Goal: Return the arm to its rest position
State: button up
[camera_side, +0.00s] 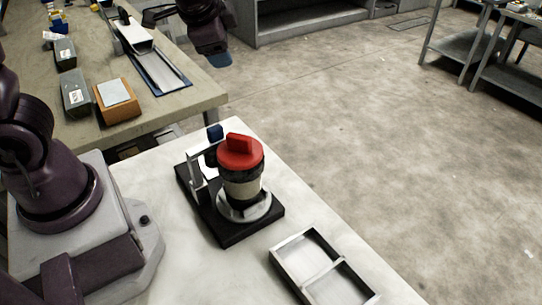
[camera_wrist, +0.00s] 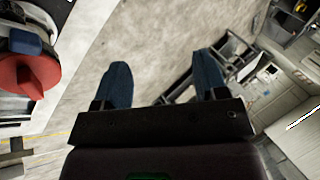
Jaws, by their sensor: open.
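My gripper (camera_side: 218,59) shows at the top of the side view, raised and well apart from the table items; only its blue tip shows below my dark wrist. In the wrist view my gripper (camera_wrist: 162,78) is open, with two blue fingers spread and nothing between them. The red-capped cylinder (camera_side: 243,189) stands upright in a fixture with a black base (camera_side: 232,235) on the white table. Its red cap (camera_wrist: 28,80) shows at the left edge of the wrist view. A blue knob (camera_side: 214,132) is on the fixture's clamp.
A divided tray (camera_side: 290,248) lies on the white table to the right of the fixture. The beige bench (camera_side: 180,108) holds an orange box (camera_side: 118,112), grey boxes (camera_side: 75,93) and a long blue-edged tray (camera_side: 160,75). The floor on the right is clear up to the grey shelves.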

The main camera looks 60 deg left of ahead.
jog(key=s+d+r+n+h, duration=0.2)
jog(key=s+d+r+n, duration=0.1)
jog(key=s, duration=0.4)
jog(key=s+d+r+n+h, duration=0.2)
jog(key=s+d+r, duration=0.1)
jog(key=s+d, duration=0.2)
jog(key=s, duration=0.2)
jog(key=shift+s+d+r+n, duration=0.2)
jog(key=shift+s+d+n, duration=0.15)
jog(key=shift+n, duration=0.05)
